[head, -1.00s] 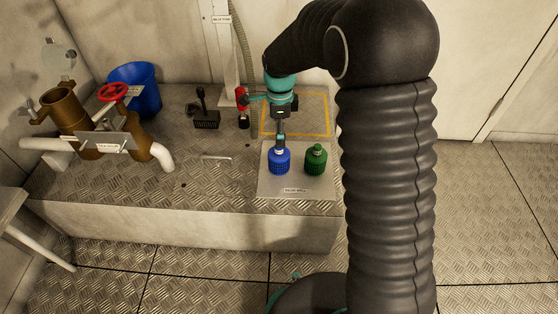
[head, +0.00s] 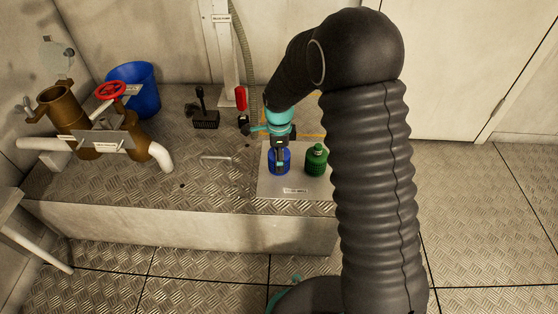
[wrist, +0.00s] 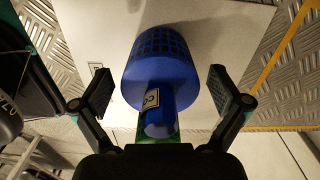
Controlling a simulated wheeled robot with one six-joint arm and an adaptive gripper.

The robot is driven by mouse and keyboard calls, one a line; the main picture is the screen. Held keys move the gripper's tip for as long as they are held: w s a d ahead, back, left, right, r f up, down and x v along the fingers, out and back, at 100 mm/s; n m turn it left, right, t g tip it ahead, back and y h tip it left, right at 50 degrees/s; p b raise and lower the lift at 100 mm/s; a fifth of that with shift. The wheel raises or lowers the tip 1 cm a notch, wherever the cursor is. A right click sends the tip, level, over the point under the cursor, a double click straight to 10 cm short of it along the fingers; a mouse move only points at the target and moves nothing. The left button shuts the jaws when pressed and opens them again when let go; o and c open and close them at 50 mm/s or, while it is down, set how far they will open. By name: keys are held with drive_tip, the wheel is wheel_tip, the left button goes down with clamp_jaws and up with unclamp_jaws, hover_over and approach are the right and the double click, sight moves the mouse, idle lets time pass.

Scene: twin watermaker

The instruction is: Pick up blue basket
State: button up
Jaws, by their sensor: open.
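The blue basket (head: 279,162) is a small blue cylinder with a meshed body and a narrower labelled top. It stands on the light plate on the bench. In the wrist view the blue basket (wrist: 160,68) lies between my two fingers, with a visible gap on each side. My gripper (head: 279,158) is directly over it in the head view and partly hides it. My gripper (wrist: 162,92) is open, with one finger pad on each side of the basket and nothing held. A green strip shows below the basket top in the wrist view.
A similar green basket (head: 316,160) stands close to the right on the same light plate (head: 294,190). The front bench is mostly clear.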

drive_tip(key=c, duration=1.3)
drive_tip(key=shift+o, duration=0.2)
wheel_tip(320, 180, up, 10)
drive_tip(key=shift+r+p, duration=0.1)
drive_tip(key=shift+p, duration=0.65)
